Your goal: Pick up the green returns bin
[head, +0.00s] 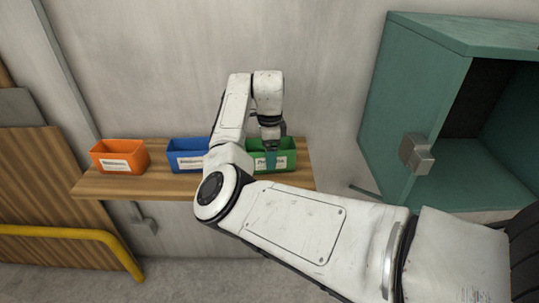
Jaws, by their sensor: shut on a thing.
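The green returns bin (284,160) is at the right end of the wooden shelf, with a white label on its front. My gripper (269,150) points down from above and is shut on the green bin at its upper front part. The fingertips are small in the head view, and my arm covers the bin's left side. I cannot tell whether the bin is touching the shelf or slightly above it.
On the wooden shelf (130,185), a blue bin (187,156) stands left of the green one and an orange bin (120,157) further left. An open teal cabinet (405,95) is at the right. A yellow rail (60,231) is at the lower left.

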